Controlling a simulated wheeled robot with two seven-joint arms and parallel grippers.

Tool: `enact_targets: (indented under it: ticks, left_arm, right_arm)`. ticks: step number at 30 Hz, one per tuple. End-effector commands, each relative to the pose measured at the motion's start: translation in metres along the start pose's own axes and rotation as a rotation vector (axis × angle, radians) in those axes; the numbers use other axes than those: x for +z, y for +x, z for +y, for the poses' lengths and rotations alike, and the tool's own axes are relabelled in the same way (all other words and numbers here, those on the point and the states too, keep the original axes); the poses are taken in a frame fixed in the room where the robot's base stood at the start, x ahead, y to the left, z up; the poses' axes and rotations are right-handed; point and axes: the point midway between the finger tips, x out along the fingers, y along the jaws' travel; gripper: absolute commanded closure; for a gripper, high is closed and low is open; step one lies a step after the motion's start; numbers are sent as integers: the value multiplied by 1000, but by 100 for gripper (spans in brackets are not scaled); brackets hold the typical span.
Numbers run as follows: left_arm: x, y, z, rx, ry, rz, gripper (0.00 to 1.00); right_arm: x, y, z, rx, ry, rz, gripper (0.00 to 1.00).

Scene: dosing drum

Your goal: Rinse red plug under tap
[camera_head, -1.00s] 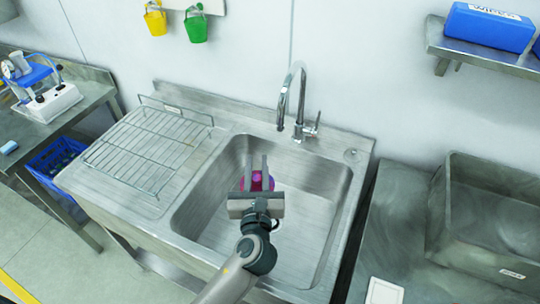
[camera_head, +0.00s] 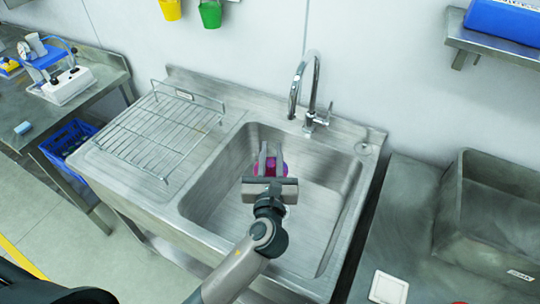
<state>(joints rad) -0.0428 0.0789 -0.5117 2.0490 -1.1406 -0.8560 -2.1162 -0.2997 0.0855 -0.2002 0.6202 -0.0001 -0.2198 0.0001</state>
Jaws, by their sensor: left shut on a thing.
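The red plug (camera_head: 271,168), pinkish-red in this light, shows between the fingers of my left gripper (camera_head: 269,160). The gripper is shut on it, and its fingers and palm hide part of the plug. I cannot make out any running water. My right gripper is not in view.
A wire rack (camera_head: 160,130) lies on the drainboard left of the basin. A steel bin (camera_head: 492,210) stands on the counter at the right. A blue box (camera_head: 505,22) sits on the wall shelf above. The basin is otherwise clear.

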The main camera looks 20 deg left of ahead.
Motion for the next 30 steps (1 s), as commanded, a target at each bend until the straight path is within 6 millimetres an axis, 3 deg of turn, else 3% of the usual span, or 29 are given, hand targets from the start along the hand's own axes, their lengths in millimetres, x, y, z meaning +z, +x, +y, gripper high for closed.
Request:
enact_targets:
  ticks: [30]
  left_arm:
    - [-19, 78, -26, 1, -1, -1, 100]
  right_arm:
    - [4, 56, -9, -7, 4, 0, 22]
